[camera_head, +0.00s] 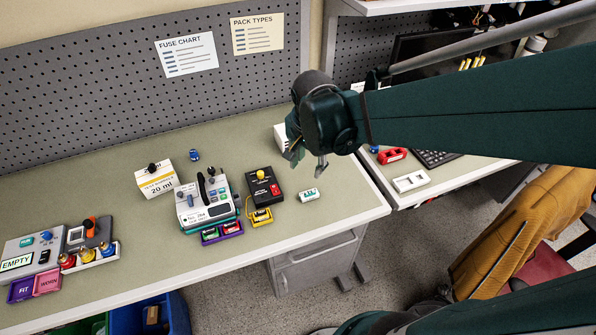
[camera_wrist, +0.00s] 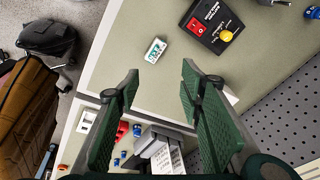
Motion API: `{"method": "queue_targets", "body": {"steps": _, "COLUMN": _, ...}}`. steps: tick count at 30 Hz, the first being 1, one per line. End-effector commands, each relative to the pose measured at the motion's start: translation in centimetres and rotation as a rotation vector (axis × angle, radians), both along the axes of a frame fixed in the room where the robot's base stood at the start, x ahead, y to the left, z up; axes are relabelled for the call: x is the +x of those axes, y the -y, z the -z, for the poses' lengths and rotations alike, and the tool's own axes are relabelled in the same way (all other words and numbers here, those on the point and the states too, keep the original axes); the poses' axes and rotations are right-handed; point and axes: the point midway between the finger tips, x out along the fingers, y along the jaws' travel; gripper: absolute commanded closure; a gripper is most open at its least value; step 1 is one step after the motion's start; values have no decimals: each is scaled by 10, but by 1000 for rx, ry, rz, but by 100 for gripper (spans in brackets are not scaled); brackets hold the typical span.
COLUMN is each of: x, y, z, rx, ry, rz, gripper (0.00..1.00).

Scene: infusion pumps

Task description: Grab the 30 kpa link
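A small white block with green markings (camera_head: 308,194) lies on the bench right of the black box. It also shows in the wrist view (camera_wrist: 155,50), beyond my fingertips. Its lettering is too small to read, so I cannot tell whether it is the 30 kpa link. No 30 kpa label is legible elsewhere. My gripper (camera_head: 307,160) hangs above the bench, apart from the block and behind it in the head view. In the wrist view, my gripper's green fingers (camera_wrist: 158,88) are spread wide with nothing between them.
A black box with a yellow knob (camera_head: 262,187) and a grey pump (camera_head: 207,203) stand left of the block. Purple (camera_head: 222,233) and yellow (camera_head: 261,217) trays sit in front. A white box (camera_head: 281,137) is partly hidden behind my gripper. Bench around the block is clear.

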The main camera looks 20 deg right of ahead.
Motion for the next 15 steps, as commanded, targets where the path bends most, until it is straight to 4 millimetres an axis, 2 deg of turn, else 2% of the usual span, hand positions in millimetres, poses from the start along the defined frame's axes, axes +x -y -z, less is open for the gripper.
{"method": "queue_targets", "body": {"steps": 15, "x": 27, "y": 12, "z": 75, "rx": 26, "ry": -106, "rz": 360, "gripper": 62}}
